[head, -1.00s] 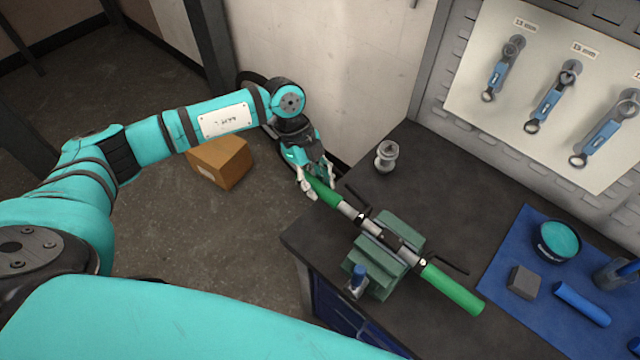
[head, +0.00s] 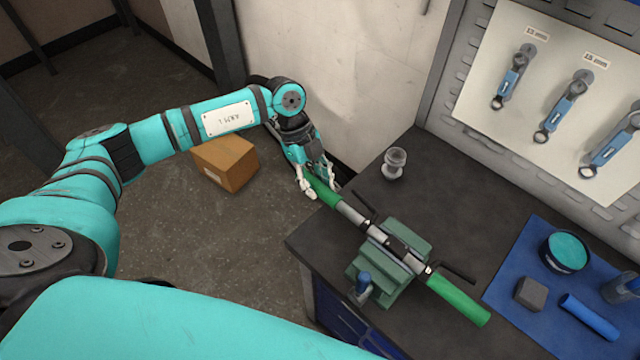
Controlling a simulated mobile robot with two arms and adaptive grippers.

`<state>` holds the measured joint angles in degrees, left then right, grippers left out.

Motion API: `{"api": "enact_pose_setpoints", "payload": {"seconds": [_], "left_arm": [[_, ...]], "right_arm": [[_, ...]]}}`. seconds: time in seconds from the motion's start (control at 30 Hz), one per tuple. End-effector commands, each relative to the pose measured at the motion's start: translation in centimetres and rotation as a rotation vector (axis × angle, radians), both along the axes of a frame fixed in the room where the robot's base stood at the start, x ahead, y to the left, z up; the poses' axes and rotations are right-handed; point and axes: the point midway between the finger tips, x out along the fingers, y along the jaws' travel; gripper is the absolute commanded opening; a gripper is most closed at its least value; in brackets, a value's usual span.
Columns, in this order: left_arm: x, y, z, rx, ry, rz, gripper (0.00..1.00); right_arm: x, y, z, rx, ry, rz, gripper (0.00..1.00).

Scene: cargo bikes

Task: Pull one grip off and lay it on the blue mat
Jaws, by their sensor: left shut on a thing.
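A handlebar (head: 350,213) is clamped in a green vise (head: 402,285) on the dark workbench. It has a green left grip (head: 322,192) and a green right grip (head: 458,300). My left gripper (head: 318,184) is shut on the left grip at its outer end, and the grip is still on the bar. The right grip sits on the other end of the bar, untouched. The blue mat (head: 515,262) lies on the right side of the bench. My right gripper is not in view.
On the mat are a teal-topped tin (head: 564,252), a grey block (head: 530,293), a blue cylinder (head: 590,317) and a dark container (head: 622,288). A small metal part (head: 395,163) stands at the bench's back. Wrenches (head: 567,103) hang on the wall board. A cardboard box (head: 226,160) is on the floor.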

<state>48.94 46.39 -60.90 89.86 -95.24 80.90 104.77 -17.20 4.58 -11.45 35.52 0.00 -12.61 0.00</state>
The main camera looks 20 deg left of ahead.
Motion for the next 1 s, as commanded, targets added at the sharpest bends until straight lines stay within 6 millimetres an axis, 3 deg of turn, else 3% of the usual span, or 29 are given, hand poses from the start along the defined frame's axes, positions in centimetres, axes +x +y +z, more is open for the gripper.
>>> {"api": "enact_pose_setpoints", "payload": {"seconds": [0.6,1.0], "left_arm": [[0.7,2.0,0.0,0.001,0.0,0.001,0.0],[0.8,2.2,0.0,0.0,0.0,0.0,0.0]], "right_arm": [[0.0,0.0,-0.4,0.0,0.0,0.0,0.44],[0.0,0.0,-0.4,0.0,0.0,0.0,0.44]]}}
